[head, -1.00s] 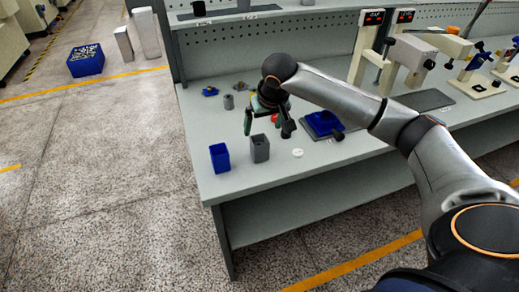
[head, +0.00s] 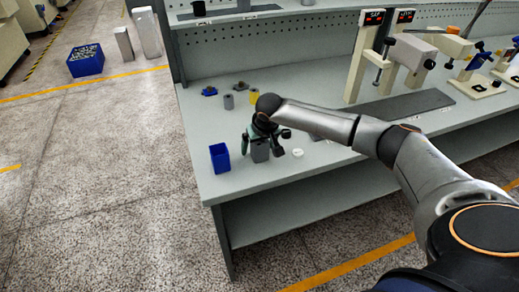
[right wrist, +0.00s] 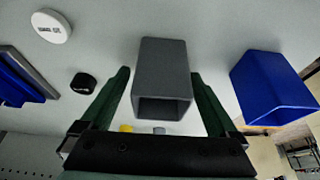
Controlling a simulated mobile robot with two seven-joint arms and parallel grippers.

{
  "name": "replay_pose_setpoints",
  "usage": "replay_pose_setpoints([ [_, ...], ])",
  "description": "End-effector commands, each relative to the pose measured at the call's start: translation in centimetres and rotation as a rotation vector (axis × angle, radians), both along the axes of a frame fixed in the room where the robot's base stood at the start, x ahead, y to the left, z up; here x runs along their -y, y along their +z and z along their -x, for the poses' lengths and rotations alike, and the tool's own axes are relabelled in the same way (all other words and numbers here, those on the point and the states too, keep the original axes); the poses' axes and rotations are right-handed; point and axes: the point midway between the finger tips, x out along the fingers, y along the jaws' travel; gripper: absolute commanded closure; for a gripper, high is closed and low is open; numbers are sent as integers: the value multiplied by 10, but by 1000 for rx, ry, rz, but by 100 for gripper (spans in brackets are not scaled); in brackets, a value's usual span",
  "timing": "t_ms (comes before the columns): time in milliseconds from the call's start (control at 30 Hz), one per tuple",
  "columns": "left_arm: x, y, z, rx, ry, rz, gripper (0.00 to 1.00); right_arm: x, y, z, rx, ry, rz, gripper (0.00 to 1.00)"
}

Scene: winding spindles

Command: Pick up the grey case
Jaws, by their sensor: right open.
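The grey case (head: 260,153) stands on the grey-green workbench near its front left corner. It is a rectangular open-ended box; in the right wrist view the case (right wrist: 163,75) lies between my fingers with its open end showing. My right gripper (head: 262,145) is over the case and hides its upper part. In the right wrist view my right gripper (right wrist: 160,74) is open, with one green finger on each side of the case. My left gripper is not in view.
A blue case (head: 220,157) stands just left of the grey case. A white disc (head: 298,152) lies to the right. A grey cylinder (head: 229,102) and a blue part (head: 209,91) are farther back. A black cap (right wrist: 83,83) shows in the right wrist view.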

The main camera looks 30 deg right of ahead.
Motion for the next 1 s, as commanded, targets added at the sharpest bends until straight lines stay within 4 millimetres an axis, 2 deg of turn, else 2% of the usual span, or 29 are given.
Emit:
replay_pose_setpoints([
  [133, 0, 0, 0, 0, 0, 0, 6, 0, 0, 0, 0, 0, 0, 6],
  [900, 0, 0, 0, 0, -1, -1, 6, 0, 1, 0, 0, 0, 0, 93],
  [1000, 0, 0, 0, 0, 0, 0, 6, 0, 1, 0, 1, 0, 0, 94],
])
